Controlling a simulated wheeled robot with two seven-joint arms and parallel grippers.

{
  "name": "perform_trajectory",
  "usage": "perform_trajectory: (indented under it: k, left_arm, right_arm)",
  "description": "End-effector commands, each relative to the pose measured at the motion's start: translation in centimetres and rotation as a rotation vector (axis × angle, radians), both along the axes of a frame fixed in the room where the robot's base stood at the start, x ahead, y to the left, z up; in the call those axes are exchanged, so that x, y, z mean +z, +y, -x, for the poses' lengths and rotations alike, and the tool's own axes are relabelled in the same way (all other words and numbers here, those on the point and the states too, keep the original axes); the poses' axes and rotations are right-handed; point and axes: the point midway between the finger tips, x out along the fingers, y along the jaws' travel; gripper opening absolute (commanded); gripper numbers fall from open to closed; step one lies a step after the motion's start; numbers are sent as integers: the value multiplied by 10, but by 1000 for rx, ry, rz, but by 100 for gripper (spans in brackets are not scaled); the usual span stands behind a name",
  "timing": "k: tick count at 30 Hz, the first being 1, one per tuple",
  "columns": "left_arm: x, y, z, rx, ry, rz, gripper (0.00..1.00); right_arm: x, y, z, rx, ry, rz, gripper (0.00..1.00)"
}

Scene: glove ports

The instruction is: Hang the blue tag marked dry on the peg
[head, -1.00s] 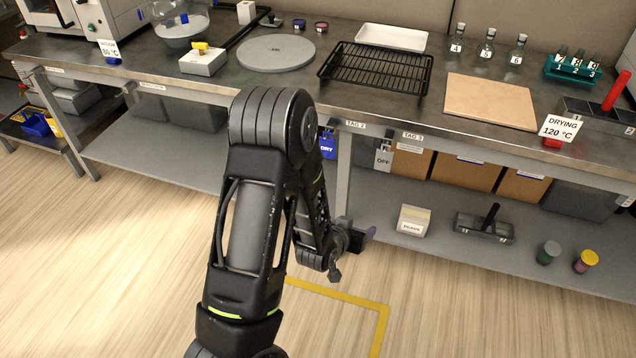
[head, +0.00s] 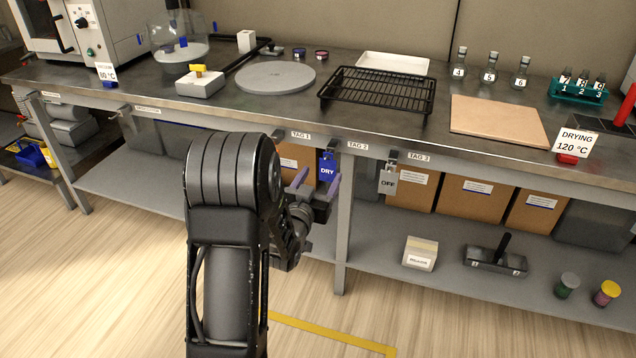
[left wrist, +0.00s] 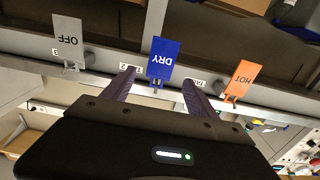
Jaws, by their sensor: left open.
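The blue tag marked DRY (head: 327,167) hangs from a holder under the bench's front edge, beside the TAG 2 label. It also shows upside down in the left wrist view (left wrist: 164,58), upright to its holder and not gripped. My left gripper (head: 316,186) is open, just in front of the tag. In the left wrist view its two purple fingers (left wrist: 160,80) stand either side of the tag's holder end; I cannot tell whether the tag is between them in depth. Small hooks with labels sit farther left under the bench (head: 125,110). My right gripper is not in view.
A grey OFF tag (head: 388,181) hangs to the right of the blue one. An orange HOT tag (left wrist: 242,78) hangs on the other side, hidden by my arm in the head view. Cardboard boxes (head: 470,198) stand on the shelf behind. The floor in front is clear.

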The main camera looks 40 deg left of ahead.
Motion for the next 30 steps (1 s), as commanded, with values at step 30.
perform_trajectory:
  k: [30]
  left_arm:
    - [0, 20, -60, -1, 1, 0, 49]
  right_arm:
    - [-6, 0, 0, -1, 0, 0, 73]
